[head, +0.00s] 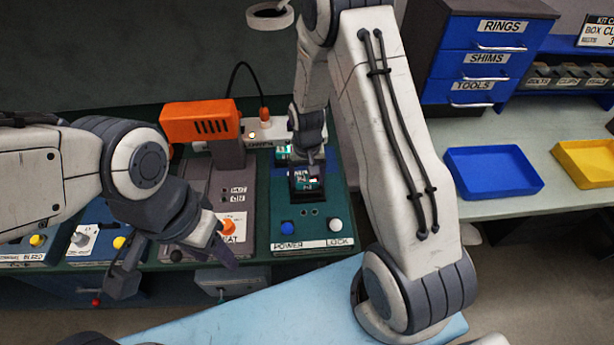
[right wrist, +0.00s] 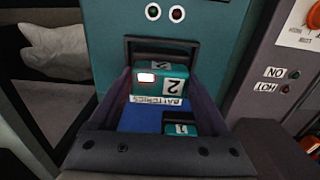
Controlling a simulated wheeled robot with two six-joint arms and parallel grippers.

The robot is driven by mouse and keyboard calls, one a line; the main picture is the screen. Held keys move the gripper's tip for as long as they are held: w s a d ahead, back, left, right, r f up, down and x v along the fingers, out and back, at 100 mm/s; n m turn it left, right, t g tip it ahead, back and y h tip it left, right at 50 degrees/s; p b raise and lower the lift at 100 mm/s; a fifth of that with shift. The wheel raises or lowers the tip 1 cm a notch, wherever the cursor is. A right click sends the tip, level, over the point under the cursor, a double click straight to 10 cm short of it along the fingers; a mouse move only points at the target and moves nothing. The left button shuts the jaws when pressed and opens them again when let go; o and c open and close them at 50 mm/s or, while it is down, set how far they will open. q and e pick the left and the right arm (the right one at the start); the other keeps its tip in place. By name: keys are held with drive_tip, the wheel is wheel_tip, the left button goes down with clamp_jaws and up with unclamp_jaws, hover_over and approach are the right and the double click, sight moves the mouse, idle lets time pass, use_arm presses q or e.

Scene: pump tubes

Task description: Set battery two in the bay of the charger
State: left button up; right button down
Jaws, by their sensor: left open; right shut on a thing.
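Battery two (right wrist: 160,88) is a teal block with a dark end and a "2" label. My right gripper (head: 308,168) is shut on it, with a finger on either side in the right wrist view. The charger (head: 330,200) is a teal panel with "POWER" and "LOCK" labels. Battery two is at its dark-framed bay (right wrist: 160,42); I cannot tell how deep it sits. Battery one (right wrist: 180,129) lies beside it by the "BATTERIES" label (right wrist: 158,102), and partly shows in the head view (head: 282,153). My left gripper (head: 172,262) is open and empty near the bench's front edge.
A grey station with an orange head (head: 200,120) stands left of the charger. Several knobs and buttons line the bench front. A blue tray (head: 493,172) and a yellow tray (head: 588,162) lie on the right counter, below blue drawers (head: 485,60).

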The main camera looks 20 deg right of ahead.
sight(306, 179)
drive_tip(key=shift+f, duration=0.1)
unclamp_jaws()
wheel_tip(306, 179, up, 12)
drive_tip(key=b, duration=0.2)
drive_tip(key=s+a+r+n, duration=0.5)
drive_tip(key=s+a+r, duration=0.2)
drive_tip(key=s+a, duration=0.4)
drive_tip(key=s+a+r+n+y, duration=0.1)
drive_tip(key=s+a+n, duration=0.2)
drive_tip(key=s, duration=0.9)
drive_tip(key=n, duration=0.2)
drive_tip(key=shift+s+r+n, duration=0.25)
drive_tip(key=shift+s+n, duration=0.05)
drive_tip(key=shift+s, duration=0.05)
